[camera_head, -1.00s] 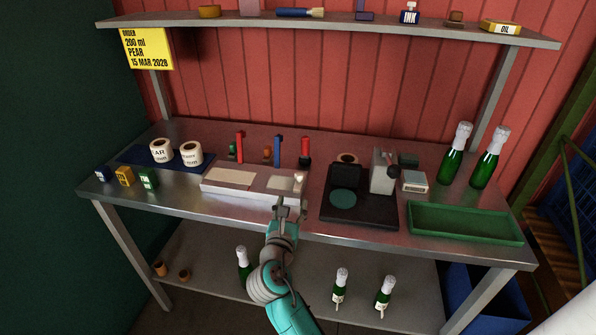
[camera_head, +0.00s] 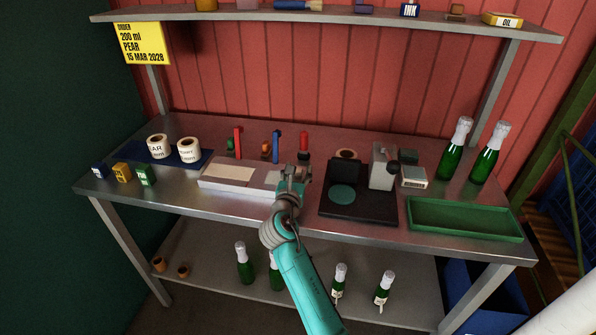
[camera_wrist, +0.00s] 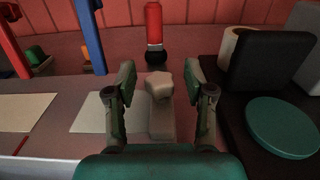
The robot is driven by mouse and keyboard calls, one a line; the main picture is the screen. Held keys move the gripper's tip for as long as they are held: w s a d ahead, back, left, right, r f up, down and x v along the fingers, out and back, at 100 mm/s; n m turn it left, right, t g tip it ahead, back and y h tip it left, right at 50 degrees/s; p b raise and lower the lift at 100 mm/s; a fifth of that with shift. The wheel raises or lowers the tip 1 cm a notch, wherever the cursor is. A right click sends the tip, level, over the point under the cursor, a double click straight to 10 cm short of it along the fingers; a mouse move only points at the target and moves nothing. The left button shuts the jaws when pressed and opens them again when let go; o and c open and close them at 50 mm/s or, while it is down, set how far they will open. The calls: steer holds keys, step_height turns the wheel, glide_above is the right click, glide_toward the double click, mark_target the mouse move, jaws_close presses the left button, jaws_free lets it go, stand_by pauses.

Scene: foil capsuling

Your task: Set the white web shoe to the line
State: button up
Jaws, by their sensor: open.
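The white web shoe (camera_wrist: 161,122) shows in the wrist view as a pale block with a lobed knob on top. It stands on the right part of a pale flat bed (camera_head: 237,190). In the head view my arm hides the shoe. My gripper (camera_wrist: 159,82) is open, with one green finger on each side of the knob and visible gaps on both sides. It also shows over the bed's right end in the head view (camera_head: 291,178). A short red line (camera_wrist: 21,145) lies on the bed at the left of the wrist view.
Red (camera_head: 237,142) and blue (camera_head: 276,145) uprights stand behind the bed, with a red-topped post (camera_wrist: 154,30) behind the knob. A black base with a teal disc (camera_head: 342,194) is close on the right. A green tray (camera_head: 466,235) lies farther right.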

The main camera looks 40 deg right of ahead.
steer(key=shift+d, duration=0.1)
jaws_close()
steer(key=shift+w+a, duration=0.85)
steer(key=shift+w, duration=0.2)
steer(key=shift+w+a, duration=0.8)
steer(key=shift+w, duration=0.25)
jaws_free()
steer(key=shift+w, duration=0.1)
steer(key=shift+a, duration=0.1)
steer(key=v, duration=1.2)
